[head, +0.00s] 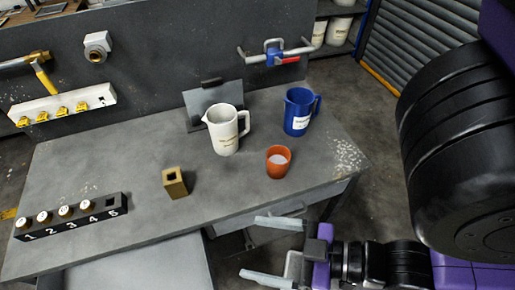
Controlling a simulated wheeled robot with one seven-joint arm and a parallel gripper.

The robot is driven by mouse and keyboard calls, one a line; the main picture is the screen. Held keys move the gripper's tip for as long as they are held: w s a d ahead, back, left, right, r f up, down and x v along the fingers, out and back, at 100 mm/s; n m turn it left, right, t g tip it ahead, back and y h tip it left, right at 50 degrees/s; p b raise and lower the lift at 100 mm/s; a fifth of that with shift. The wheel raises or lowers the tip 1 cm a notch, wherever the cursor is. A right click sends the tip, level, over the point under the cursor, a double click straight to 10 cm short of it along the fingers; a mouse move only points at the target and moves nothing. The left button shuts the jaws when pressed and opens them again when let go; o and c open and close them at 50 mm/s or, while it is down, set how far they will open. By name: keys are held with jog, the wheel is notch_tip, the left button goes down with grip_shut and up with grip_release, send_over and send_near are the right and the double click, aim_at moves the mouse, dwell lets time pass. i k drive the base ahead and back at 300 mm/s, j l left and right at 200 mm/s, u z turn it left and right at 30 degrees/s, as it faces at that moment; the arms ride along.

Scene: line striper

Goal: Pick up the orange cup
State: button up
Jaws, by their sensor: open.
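The orange cup (278,167) stands upright near the front right part of the grey table, with something pale inside it. My gripper (270,248) is at the bottom of the head view, below and in front of the cup in the picture. Its two light grey fingers are spread wide apart, with nothing between them. The gripper is apart from the cup.
A white jug (224,135) stands behind and left of the cup, and a blue jug (298,111) behind and right. A brass-coloured block (175,183) and a black numbered rack (72,217) are further left on the table (120,165). An open drawer (285,230) shows below the front edge.

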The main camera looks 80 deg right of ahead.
aim_at(278, 157)
jog(key=k+j, duration=0.25)
jog(key=j, duration=0.15)
jog(key=k+j+z, duration=0.15)
jog(key=j, duration=0.2)
jog(key=k+j, duration=0.1)
jog(key=j, duration=0.2)
jog(key=z, duration=0.05)
